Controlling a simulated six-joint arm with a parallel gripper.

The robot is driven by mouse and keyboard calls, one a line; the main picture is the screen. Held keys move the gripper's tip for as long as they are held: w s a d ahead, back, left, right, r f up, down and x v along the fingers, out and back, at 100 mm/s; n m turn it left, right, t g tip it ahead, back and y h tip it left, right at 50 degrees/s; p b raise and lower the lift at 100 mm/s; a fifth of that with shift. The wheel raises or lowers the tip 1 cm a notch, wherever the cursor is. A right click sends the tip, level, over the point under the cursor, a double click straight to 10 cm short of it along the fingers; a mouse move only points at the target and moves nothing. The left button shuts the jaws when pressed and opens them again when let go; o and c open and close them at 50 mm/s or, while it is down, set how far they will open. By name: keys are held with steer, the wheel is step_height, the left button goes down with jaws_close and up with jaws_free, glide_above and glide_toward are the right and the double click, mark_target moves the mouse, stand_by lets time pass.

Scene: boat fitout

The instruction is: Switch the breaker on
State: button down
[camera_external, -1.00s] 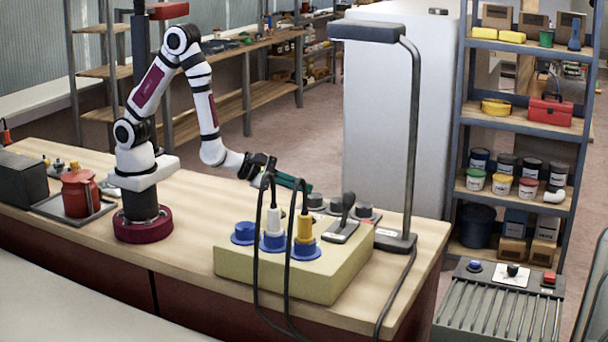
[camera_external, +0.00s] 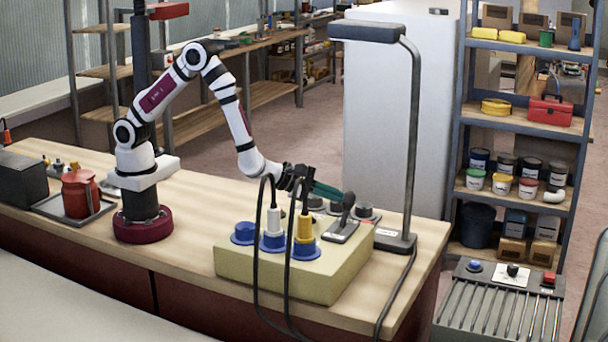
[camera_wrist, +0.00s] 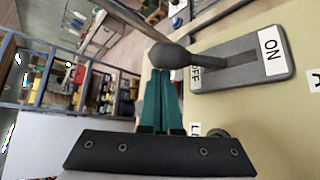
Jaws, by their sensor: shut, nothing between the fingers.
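The breaker (camera_external: 342,231) is a dark switch on a grey plate on top of the cream box (camera_external: 300,285). In the wrist view its plate (camera_wrist: 275,82) carries a white ON label at one end and an OFF label at the other. Its lever, with a round dark knob (camera_wrist: 170,55), leans over the OFF end. My gripper (camera_external: 345,198) has green fingers and is shut and empty. In the wrist view the fingertips (camera_wrist: 163,74) are right at the knob, on its OFF side; I cannot tell whether they touch.
Blue sockets on the box hold a white plug (camera_external: 273,222) and a yellow plug (camera_external: 305,229), with black cables looping up in front. A lamp (camera_external: 408,140) stands behind and right of the box. Round grey fittings (camera_external: 364,212) sit behind the breaker.

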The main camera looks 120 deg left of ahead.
mark_target(346, 201)
steer(key=shift+d+r, duration=0.4)
steer(key=shift+d, duration=0.05)
stand_by(0.6)
steer(key=shift+d+r, duration=0.25)
steer(key=shift+d, duration=0.3)
steer(key=shift+d+r, duration=0.25)
steer(key=shift+d, duration=0.3)
steer(key=shift+d+r, duration=0.15)
steer(key=shift+d, duration=1.6)
steer(key=shift+d, duration=0.1)
steer(key=s, duration=0.3)
steer(key=s+d+f, duration=0.1)
steer(key=s, duration=0.2)
steer(key=s+d, duration=0.1)
steer(key=s, duration=0.2)
steer(key=shift+d+f, duration=0.25)
steer(key=shift+f, duration=0.05)
